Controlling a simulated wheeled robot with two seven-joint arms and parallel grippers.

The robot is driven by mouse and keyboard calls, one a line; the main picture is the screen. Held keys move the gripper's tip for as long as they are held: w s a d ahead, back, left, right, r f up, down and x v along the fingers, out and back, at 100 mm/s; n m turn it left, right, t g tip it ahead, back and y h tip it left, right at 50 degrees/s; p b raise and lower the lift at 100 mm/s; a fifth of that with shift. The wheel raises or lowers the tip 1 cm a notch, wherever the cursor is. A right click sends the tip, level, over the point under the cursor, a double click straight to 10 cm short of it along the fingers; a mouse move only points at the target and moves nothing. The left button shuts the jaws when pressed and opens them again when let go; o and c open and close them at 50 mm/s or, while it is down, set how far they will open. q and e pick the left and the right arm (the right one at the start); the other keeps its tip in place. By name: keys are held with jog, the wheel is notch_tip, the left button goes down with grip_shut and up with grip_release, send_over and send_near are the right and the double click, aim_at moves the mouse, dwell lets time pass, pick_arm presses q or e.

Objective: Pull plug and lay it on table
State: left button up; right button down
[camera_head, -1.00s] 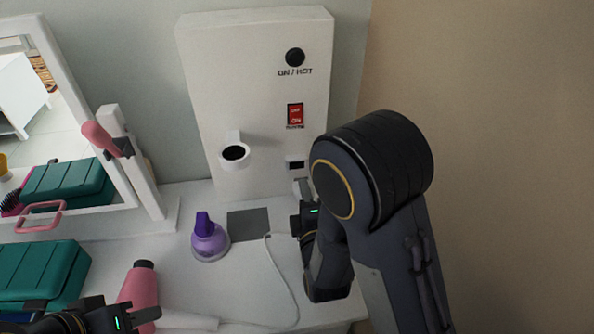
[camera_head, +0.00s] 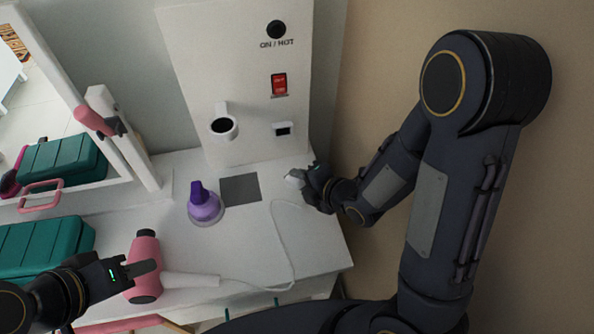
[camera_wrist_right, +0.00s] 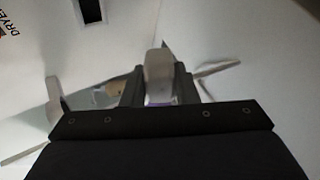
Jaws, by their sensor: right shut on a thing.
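The white plug (camera_head: 294,178) is in my right gripper (camera_head: 304,183), held just above the right part of the white table (camera_head: 317,230), clear of the socket (camera_head: 283,129). In the right wrist view the plug (camera_wrist_right: 158,75) sits between the two dark fingers. Its white cord (camera_head: 285,228) runs down and left to the handle of the pink hair dryer (camera_head: 146,250), which lies on the table. My left gripper (camera_head: 142,270) is at the hair dryer, one finger overlapping its pink body; its grip is unclear.
The white panel (camera_head: 240,60) with a ring holder (camera_head: 223,125) and red switch (camera_head: 279,84) stands behind. The table's front right is mostly clear.

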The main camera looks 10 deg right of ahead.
jog(key=shift+f+b, duration=1.95)
jog(key=shift+f, duration=1.15)
jog(key=c, duration=1.1)
grip_release()
jog(key=shift+o, duration=0.2)
jog(key=shift+o, duration=0.2)
jog(key=shift+f, duration=0.1)
jog(key=shift+o, duration=0.8)
jog(key=shift+s, duration=0.1)
jog(key=shift+f, duration=0.1)
jog(key=shift+c, duration=0.3)
jog(key=shift+s, duration=0.1)
